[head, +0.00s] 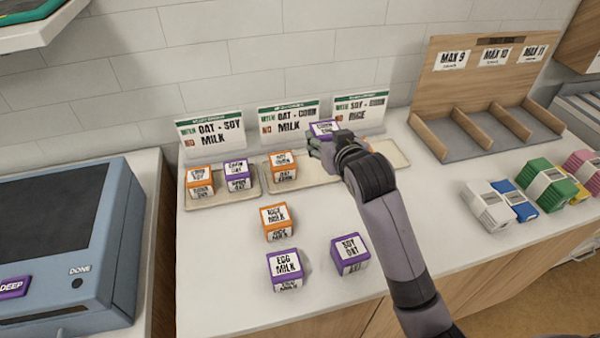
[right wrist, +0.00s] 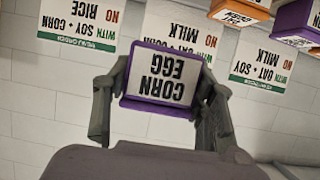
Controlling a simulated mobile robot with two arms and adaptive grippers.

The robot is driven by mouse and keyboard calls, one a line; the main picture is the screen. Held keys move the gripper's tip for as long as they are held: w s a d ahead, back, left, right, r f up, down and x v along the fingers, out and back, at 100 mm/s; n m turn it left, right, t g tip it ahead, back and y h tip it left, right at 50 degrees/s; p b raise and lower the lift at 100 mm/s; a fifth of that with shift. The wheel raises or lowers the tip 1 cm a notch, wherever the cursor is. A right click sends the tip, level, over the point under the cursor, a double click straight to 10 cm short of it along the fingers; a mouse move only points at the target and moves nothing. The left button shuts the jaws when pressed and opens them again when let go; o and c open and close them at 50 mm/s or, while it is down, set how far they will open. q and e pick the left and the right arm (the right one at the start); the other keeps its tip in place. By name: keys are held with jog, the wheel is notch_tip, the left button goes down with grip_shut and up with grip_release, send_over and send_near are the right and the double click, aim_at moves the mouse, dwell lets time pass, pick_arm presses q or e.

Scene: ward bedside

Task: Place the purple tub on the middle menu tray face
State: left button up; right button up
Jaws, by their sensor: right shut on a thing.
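My right gripper (head: 324,144) is shut on a purple tub (head: 323,128) whose label reads CORN EGG. In the right wrist view the tub (right wrist: 160,82) sits between the two fingers. It is held up in front of the signs, around the right part of the middle tray (head: 312,173). The middle tray stands under the OAT + CORN, NO MILK sign (head: 288,119) and holds an orange tub (head: 283,166) at its left. My arm hides part of the trays on the right. My left gripper is not in view.
The left tray (head: 220,196) holds an orange and a purple tub. The right tray (head: 396,155) is partly hidden. An orange tub (head: 276,221) and two purple tubs (head: 284,268) stand on the counter in front. A wooden divider rack (head: 475,130) and coloured packs stand right.

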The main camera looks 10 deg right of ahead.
jog(key=w+r, duration=0.6)
jog(key=r, duration=0.2)
send_over(318, 171)
notch_tip(318, 171, down, 14)
jog(key=shift+f, duration=0.15)
notch_tip(318, 171, down, 5)
jog(key=shift+p, duration=0.4)
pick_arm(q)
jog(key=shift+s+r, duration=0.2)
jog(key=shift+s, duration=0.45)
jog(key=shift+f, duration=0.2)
pick_arm(e)
jog(key=shift+f, duration=0.6)
jog(key=o, duration=1.4)
jog(key=shift+f, duration=0.2)
